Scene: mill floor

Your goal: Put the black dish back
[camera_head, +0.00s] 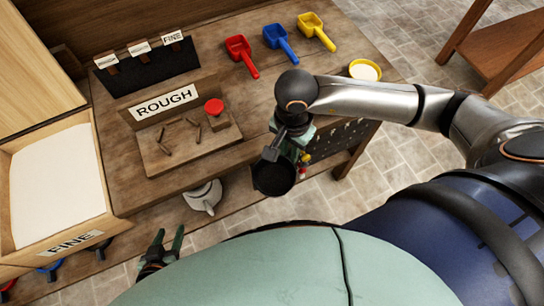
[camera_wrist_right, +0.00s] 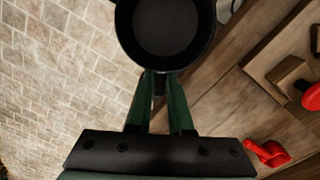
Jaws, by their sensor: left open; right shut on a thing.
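The black dish (camera_head: 272,180) is in my right gripper (camera_head: 284,157), held in the air just off the table's front edge. In the right wrist view the round black dish (camera_wrist_right: 165,28) sits at the tips of the green fingers (camera_wrist_right: 160,82), which are shut on its near side or a short handle; I cannot tell which. Its dark inside looks empty. My left gripper (camera_head: 160,250) is open and empty, low in front of the table at the lower left.
The wooden table (camera_head: 240,110) carries a ROUGH board (camera_head: 185,160) with a red knob, red, blue and yellow scoops (camera_head: 315,28), a yellow dish (camera_head: 365,69) of white stuff, and a black label stand (camera_head: 145,75). A FINE bin (camera_head: 60,185) stands left. A pale jug (camera_head: 203,195) is below.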

